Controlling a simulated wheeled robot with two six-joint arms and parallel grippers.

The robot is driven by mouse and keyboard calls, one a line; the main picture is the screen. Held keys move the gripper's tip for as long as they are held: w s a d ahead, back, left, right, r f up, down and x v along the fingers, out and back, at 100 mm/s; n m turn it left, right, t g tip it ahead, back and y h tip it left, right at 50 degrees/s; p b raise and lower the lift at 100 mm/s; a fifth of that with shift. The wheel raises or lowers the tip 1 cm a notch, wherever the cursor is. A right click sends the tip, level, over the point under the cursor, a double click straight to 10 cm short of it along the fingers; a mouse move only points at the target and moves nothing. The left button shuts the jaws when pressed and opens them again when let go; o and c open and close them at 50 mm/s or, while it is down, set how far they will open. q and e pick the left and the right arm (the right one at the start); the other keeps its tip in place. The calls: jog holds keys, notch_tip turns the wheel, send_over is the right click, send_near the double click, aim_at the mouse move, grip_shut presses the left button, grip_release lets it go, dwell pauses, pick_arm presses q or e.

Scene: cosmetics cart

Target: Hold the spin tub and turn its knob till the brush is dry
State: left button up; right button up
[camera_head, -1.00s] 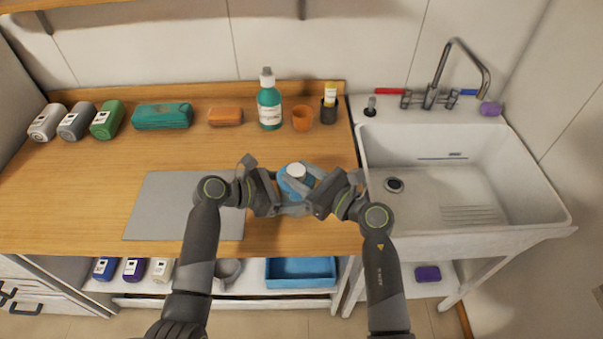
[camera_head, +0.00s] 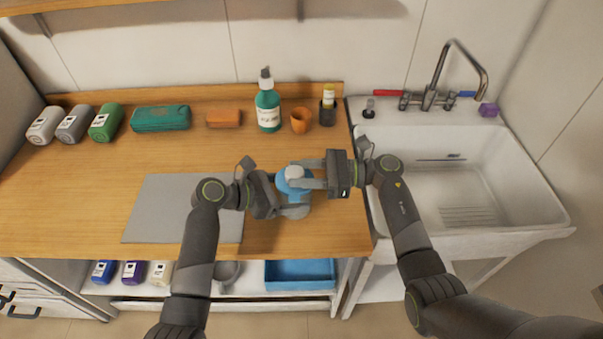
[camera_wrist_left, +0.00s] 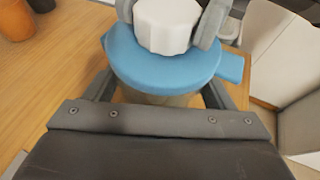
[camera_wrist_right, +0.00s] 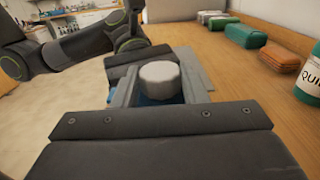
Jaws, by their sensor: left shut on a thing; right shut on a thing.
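The spin tub (camera_head: 286,187) has a blue lid and a white knob (camera_head: 295,172) on top. It stands on the wooden counter, right of the grey mat. My left gripper (camera_head: 290,205) is shut around the tub's body from the left; the blue lid (camera_wrist_left: 160,68) shows above its fingers in the left wrist view. My right gripper (camera_head: 305,176) reaches in from the right, its fingers shut on the knob; the knob also shows between the fingers in the right wrist view (camera_wrist_right: 159,76). The brush is not visible; the lid covers the tub's inside.
A grey mat (camera_head: 160,208) lies left of the tub. A green pump bottle (camera_head: 268,105), an orange cup (camera_head: 300,120) and a dark holder (camera_head: 327,112) stand behind. The white sink (camera_head: 480,180) is on the right. A blue tray (camera_head: 300,273) is below.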

aim_at(301, 168)
jog(key=shift+w+f+n+g+h, duration=0.1)
jog(key=shift+w+n+g+h, duration=0.1)
jog(key=shift+n+g, duration=1)
jog(key=shift+w+n+g+h, duration=0.2)
jog(key=shift+n+g, duration=0.4)
jog(key=shift+g, duration=1.2)
jog(key=shift+w+f+n+g+h, duration=0.15)
jog(key=shift+n+g+h, duration=0.45)
jog(key=shift+g, duration=0.4)
jog(key=shift+r+n+g, duration=0.25)
jog(key=shift+n+g, duration=0.05)
jog(key=shift+n, duration=0.1)
jog(key=o, duration=1)
jog(key=shift+a, duration=0.1)
jog(key=shift+r, duration=0.1)
jog(key=shift+r, duration=4.9)
jog(key=shift+c, duration=0.2)
